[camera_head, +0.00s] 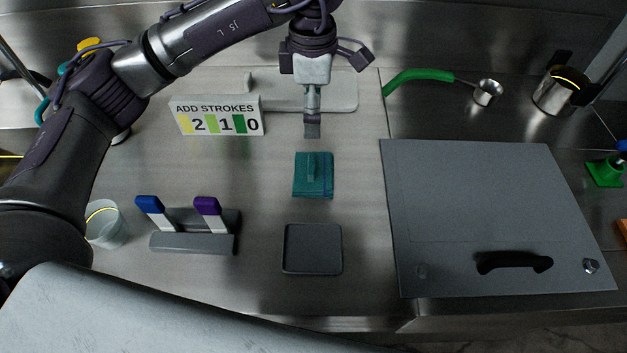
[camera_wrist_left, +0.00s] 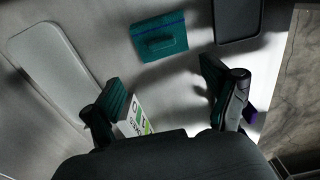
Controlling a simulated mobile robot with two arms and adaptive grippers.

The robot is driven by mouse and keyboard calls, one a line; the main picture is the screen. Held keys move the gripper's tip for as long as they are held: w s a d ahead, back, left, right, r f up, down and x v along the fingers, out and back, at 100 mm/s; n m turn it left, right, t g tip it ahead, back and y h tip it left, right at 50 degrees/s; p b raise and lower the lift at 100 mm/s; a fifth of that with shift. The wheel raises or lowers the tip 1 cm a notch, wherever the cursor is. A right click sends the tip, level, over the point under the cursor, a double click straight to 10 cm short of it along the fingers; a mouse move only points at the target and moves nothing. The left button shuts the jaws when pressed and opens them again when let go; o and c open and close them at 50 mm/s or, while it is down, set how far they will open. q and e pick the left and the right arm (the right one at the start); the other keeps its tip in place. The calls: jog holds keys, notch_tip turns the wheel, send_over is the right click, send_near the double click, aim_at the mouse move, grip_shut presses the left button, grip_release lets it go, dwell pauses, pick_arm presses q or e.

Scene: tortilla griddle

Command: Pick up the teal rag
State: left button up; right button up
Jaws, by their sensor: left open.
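The teal rag (camera_head: 313,175) lies folded and nearly square on the steel counter, with a raised ridge across its top. It also shows in the left wrist view (camera_wrist_left: 160,36), at the top middle, with a blue stripe near one edge. My left gripper (camera_head: 312,131) points down just behind the rag in the head view and is apart from it. In the left wrist view the left gripper's two fingers (camera_wrist_left: 163,92) are spread wide with nothing between them. My right gripper is in neither view.
A dark square tray (camera_head: 313,249) lies in front of the rag. A holder (camera_head: 193,242) with blue- and purple-handled tools stands left of the tray. The "ADD STROKES" sign (camera_head: 217,116) stands behind left. A flat grey griddle lid (camera_head: 490,215) fills the right.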

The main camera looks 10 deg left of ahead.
pick_arm(q)
jog(key=p, duration=0.2)
send_over(313, 162)
notch_tip(313, 162, down, 9)
jog(key=shift+w+r, duration=0.1)
notch_tip(313, 162, down, 5)
jog(key=shift+r+p, duration=0.15)
jog(key=shift+p, duration=0.65)
jog(key=shift+d+f, duration=0.1)
jog(key=shift+f, duration=0.3)
jog(key=c, duration=1.1)
